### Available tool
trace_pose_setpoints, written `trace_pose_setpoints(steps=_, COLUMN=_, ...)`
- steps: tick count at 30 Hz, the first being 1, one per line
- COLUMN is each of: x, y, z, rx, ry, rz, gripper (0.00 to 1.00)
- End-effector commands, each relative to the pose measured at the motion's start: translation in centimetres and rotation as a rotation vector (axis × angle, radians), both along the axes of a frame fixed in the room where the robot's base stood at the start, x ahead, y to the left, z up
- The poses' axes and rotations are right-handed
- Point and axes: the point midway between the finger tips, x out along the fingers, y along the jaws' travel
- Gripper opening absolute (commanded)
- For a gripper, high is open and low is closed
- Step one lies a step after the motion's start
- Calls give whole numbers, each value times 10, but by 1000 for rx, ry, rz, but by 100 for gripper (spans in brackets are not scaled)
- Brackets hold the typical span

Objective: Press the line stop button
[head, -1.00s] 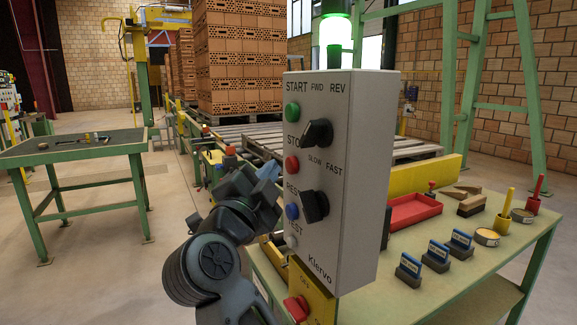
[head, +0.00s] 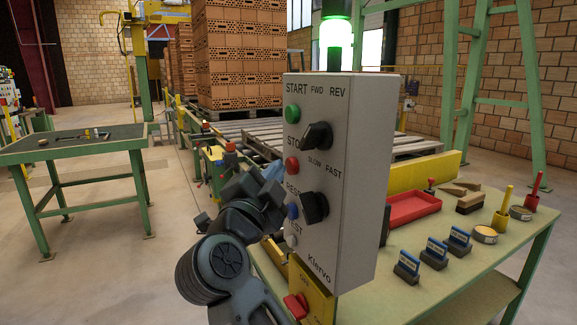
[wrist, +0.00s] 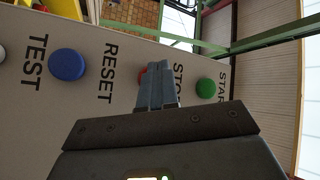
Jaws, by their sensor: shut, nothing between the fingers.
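The red stop button (head: 292,166) sits on the face of the grey control box (head: 340,240), between the green start button (head: 293,114) and the blue reset button (head: 292,211). My gripper (head: 273,173) is shut and empty, just left of the box face near the red button. In the wrist view, the shut fingertips (wrist: 156,66) overlap the red stop button (wrist: 141,76) and the STOP label, leaving only a red edge visible. I cannot tell whether the tips touch the button.
Two black selector knobs (head: 316,136) stick out of the box face. A red button on a yellow housing (head: 296,306) is below. A green bench with a red tray (head: 412,208), stamps and brushes stands to the right. A green table (head: 75,150) is at left.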

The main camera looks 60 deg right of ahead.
Motion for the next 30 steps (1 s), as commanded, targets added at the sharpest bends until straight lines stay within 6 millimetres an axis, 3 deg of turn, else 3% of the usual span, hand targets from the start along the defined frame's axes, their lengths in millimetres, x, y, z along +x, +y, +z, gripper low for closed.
trace_pose_setpoints(steps=30, x=-5, y=-7, z=0, rx=0, ry=0, rz=-1, gripper=0)
